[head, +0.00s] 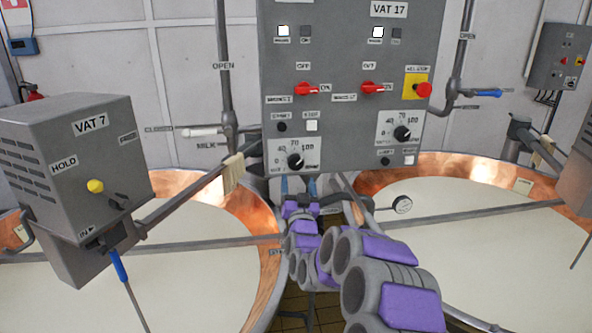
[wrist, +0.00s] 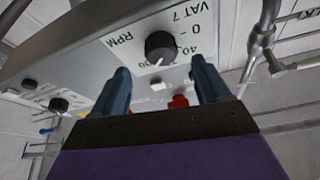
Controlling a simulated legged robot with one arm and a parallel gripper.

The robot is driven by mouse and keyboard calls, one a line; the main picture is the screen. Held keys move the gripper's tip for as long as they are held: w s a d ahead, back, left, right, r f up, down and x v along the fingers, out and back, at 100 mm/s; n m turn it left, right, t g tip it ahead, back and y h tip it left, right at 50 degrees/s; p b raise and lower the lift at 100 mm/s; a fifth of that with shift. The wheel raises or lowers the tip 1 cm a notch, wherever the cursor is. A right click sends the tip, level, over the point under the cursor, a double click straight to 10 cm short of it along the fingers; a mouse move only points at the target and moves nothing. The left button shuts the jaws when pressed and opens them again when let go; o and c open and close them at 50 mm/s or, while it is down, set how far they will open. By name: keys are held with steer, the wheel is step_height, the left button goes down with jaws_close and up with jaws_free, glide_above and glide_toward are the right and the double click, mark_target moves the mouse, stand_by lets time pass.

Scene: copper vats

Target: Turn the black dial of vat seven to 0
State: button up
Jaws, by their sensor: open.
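The black dial of vat seven (wrist: 160,46) sits on a white scale plate marked VAT 7 and RPM in the wrist view. Its white pointer line faces the side with the larger numbers, away from 0; the exact value is hard to read. In the head view the left black dial (head: 295,160) on the grey panel appears to be this one. My gripper (wrist: 160,88) is open, its two blue fingers on either side of the dial in the picture, short of it and empty. In the head view my gripper (head: 299,186) is just below that dial.
The panel (head: 345,60) also bears red switches (head: 307,89), a red stop button (head: 424,90) and a second black dial (head: 403,132) at right. A grey VAT 7 box (head: 70,150) stands left.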

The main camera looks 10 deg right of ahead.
mark_target(296, 168)
steer(key=shift+x, duration=3.3)
steer(key=shift+a, duration=0.1)
steer(key=shift+c, duration=0.4)
steer(key=c, duration=1)
steer(key=shift+o, duration=0.2)
